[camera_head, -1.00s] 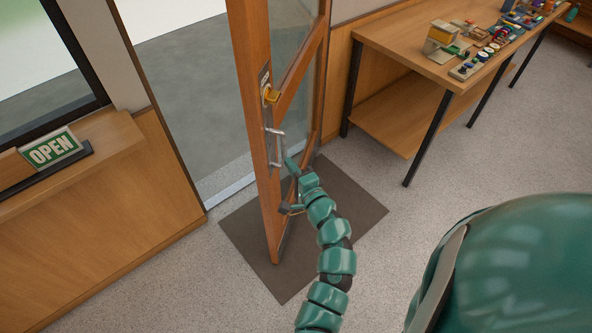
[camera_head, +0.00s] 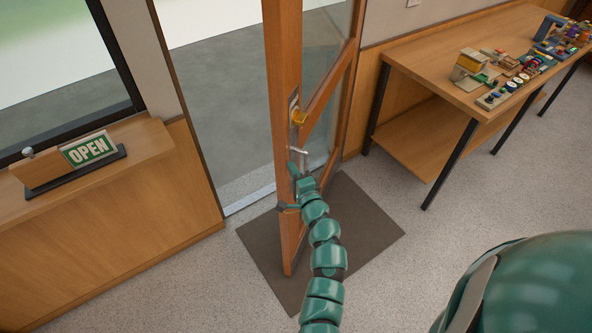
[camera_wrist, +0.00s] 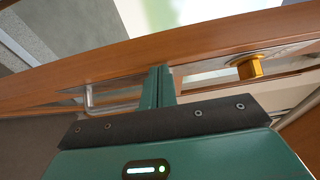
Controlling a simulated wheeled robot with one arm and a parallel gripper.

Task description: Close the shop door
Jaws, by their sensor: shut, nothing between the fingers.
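The shop door (camera_head: 287,215), wood-framed with glass panes, stands open, swung inward over a dark mat. It carries a silver pull handle (camera_head: 299,151) and, above it, a brass knob (camera_head: 299,118). My gripper (camera_head: 296,178) is at the door's stile just below the handle and partly hides it. In the wrist view my gripper's fingers (camera_wrist: 157,85) are together and empty, against or very near the door wood (camera_wrist: 100,72). There the handle (camera_wrist: 90,98) is left of the fingers and the knob (camera_wrist: 249,68) is right. I cannot tell whether they touch.
The doorway sill (camera_head: 250,192) is clear. A counter (camera_head: 110,220) with an OPEN sign (camera_head: 89,149) stands left of the doorway. A wooden table (camera_head: 425,65) with small goods stands right, beyond the door. The dark mat (camera_head: 355,225) and speckled floor are free.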

